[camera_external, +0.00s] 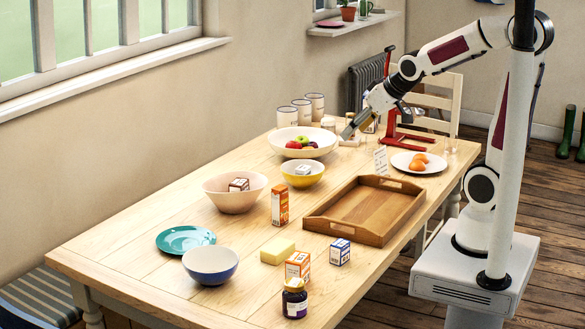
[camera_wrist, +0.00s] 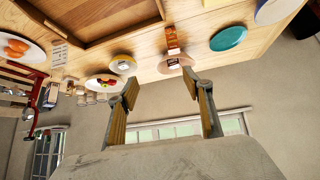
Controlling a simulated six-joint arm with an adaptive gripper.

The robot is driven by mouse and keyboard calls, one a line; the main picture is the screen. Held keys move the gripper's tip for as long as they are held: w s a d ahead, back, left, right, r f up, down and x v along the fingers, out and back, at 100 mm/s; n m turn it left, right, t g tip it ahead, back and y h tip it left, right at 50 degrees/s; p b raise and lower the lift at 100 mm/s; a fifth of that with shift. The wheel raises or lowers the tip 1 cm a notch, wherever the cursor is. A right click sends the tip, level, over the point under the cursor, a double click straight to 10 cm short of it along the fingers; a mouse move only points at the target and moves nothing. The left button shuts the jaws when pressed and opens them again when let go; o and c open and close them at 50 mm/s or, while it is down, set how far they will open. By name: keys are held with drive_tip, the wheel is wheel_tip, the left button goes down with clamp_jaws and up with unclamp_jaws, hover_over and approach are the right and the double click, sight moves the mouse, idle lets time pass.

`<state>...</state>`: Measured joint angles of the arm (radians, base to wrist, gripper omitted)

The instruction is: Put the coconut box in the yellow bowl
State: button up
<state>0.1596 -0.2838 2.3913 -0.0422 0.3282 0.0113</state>
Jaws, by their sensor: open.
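The yellow bowl (camera_external: 302,180) stands mid-table beside the large fruit bowl, with a small pale box (camera_external: 303,170) inside it. It also shows in the wrist view (camera_wrist: 115,60). A small white and dark brown box (camera_external: 239,185) sits in the pink bowl (camera_external: 232,200). A tall orange carton (camera_external: 280,205), an orange and white box (camera_external: 298,266) and a blue and white box (camera_external: 340,252) stand on the table. No label is legible, so I cannot tell which is the coconut box. My gripper (camera_external: 346,133) is open and empty above the table's far end, behind the yellow bowl; its fingers (camera_wrist: 165,86) show apart.
A wooden tray (camera_external: 345,231) lies at the table's right. The white fruit bowl (camera_external: 276,142), canisters (camera_external: 288,116) and a plate of oranges (camera_external: 440,165) are near my gripper. The blue bowl (camera_external: 210,278), teal plate (camera_external: 172,240), yellow block (camera_external: 277,250) and dark jar (camera_external: 294,300) are nearer the front.

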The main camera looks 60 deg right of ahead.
drive_tip(key=s+a+g, duration=0.1)
drive_tip(key=s+a, duration=0.2)
drive_tip(key=s, duration=0.6)
drive_tip(key=s+a+r+n+g+y, duration=0.1)
drive_tip(key=s+a, duration=0.2)
drive_tip(key=s, duration=0.6)
drive_tip(key=shift+a+n, duration=0.3)
drive_tip(key=shift+a, duration=0.1)
